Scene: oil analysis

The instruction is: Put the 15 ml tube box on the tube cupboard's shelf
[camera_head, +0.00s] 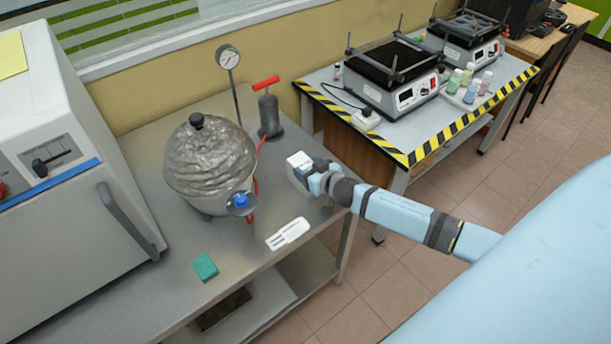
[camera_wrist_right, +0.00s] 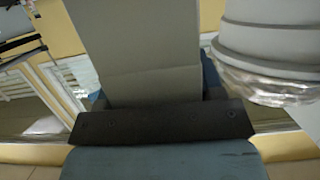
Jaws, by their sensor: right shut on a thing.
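My right gripper (camera_head: 312,175) reaches in from the right, over the right end of the steel table. It is shut on a small pale box (camera_head: 298,159), which I take for the 15 ml tube box; no label is readable. In the right wrist view the box (camera_wrist_right: 140,50) is a plain grey-beige block, gripped at the dark finger pad. From the head view I cannot tell how high the box is above the tabletop. I see no tube cupboard or shelf for it that I can identify. My left gripper is not in view.
Left of the gripper stand a silver pot (camera_head: 208,165), a gauge (camera_head: 228,57) and a red-handled pump (camera_head: 269,110). A white oven (camera_head: 60,170) fills the left. A green sponge (camera_head: 205,267) and white card (camera_head: 288,233) lie in front. A striped-edge table (camera_head: 410,145) stands behind right.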

